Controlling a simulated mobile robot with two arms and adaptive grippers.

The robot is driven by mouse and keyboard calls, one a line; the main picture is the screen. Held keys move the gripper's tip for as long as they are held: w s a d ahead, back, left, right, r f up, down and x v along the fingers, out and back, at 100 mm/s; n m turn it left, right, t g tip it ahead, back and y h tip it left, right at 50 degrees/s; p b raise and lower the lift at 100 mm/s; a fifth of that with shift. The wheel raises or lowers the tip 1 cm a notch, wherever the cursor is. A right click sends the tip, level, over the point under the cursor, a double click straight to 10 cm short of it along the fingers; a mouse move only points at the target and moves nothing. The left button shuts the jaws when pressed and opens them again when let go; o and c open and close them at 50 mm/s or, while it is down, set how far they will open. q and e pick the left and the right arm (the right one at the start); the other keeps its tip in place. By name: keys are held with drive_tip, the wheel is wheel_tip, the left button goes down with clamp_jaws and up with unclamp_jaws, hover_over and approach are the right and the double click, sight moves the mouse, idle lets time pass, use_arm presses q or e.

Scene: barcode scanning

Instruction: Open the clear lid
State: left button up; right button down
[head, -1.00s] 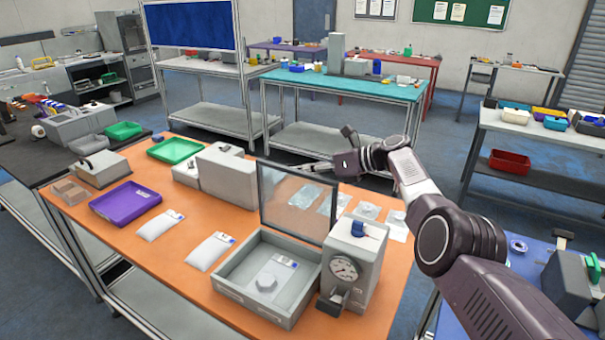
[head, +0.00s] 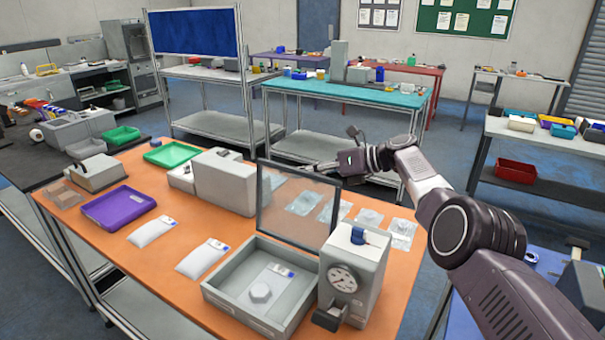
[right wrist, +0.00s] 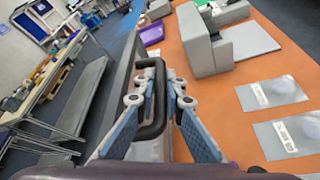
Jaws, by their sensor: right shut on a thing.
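The clear lid (head: 297,208) is a see-through pane in a dark frame. It stands raised, close to upright, at the back of an open grey box (head: 225,299). A white packet with a label and a round shape (head: 265,290) lies inside the box. In the right wrist view, my right gripper (right wrist: 160,105) is shut on a dark loop handle (right wrist: 151,128). My left gripper is not in view.
A grey unit with a round dial (head: 343,280) stands right of the box. Clear packets (head: 367,218) lie behind the lid. A large grey block (head: 222,182), a purple tray (head: 118,208) and white packets (head: 202,258) are to the left on the orange table (head: 175,290).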

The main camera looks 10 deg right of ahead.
drive_tip(key=shift+w+d+r, duration=0.15)
drive_tip(key=shift+r, duration=0.05)
drive_tip(key=c, duration=2.3)
unclamp_jaws()
drive_tip(key=shift+f, duration=0.15)
wheel_tip(320, 180, up, 10)
drive_tip(key=shift+f, duration=0.1)
